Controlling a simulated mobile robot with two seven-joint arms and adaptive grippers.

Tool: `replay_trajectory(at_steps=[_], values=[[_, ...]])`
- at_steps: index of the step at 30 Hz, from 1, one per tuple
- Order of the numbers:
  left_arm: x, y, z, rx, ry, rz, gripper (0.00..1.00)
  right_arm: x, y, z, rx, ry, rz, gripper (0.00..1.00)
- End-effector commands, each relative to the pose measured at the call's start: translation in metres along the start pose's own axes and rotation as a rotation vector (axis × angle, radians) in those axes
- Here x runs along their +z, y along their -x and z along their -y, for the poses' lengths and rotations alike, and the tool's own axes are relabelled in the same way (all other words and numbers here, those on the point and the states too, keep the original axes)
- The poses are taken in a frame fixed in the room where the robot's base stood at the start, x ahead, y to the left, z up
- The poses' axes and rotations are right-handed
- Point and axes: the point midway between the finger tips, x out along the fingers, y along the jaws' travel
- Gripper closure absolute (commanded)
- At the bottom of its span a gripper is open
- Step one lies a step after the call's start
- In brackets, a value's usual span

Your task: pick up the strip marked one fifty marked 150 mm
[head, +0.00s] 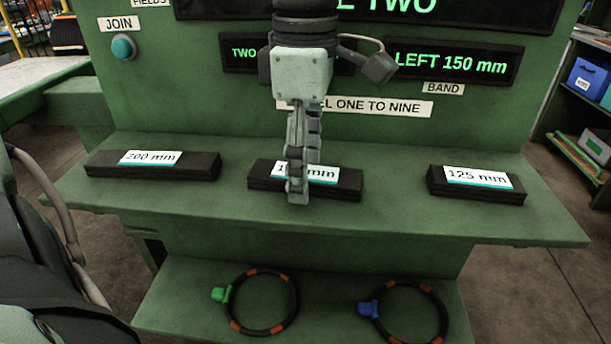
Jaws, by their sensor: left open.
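Three black rubber strips lie on the green shelf (400,212). The middle strip (262,180) has a white label that reads 1 and mm, with the part between hidden by my gripper. The left strip (192,166) is marked 200 mm and the right strip (513,194) is marked 125 mm. My left gripper (298,196) points down in front of the middle strip's label, with its fingers seen nearly edge-on. It is open. Whether the fingers touch or straddle the strip I cannot tell. My right gripper is out of view.
A green panel behind has a display reading LEFT 150 mm (452,64) and a JOIN button (123,47). On the lower shelf lie a black ring with a green clip (221,294) and one with a blue clip (368,309). Shelf gaps between strips are clear.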

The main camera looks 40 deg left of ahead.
Motion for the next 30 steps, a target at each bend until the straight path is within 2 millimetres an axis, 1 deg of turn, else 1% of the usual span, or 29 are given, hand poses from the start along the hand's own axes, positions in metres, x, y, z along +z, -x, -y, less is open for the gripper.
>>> replay_trajectory(at_steps=[3,15,16,25,30], values=[[0.000,0.000,0.000,0.000,0.000,0.000,0.38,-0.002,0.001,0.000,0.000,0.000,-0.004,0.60],[0.000,0.001,0.000,0.000,0.000,0.000,0.88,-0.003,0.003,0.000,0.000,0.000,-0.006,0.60],[0.000,0.001,0.000,0.000,0.000,0.000,0.91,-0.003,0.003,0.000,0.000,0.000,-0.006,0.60],[0.000,0.003,0.000,0.002,0.001,0.001,0.91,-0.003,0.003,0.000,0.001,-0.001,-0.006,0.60],[0.000,0.017,-0.001,0.004,0.001,0.001,0.91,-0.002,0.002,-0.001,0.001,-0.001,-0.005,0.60]])
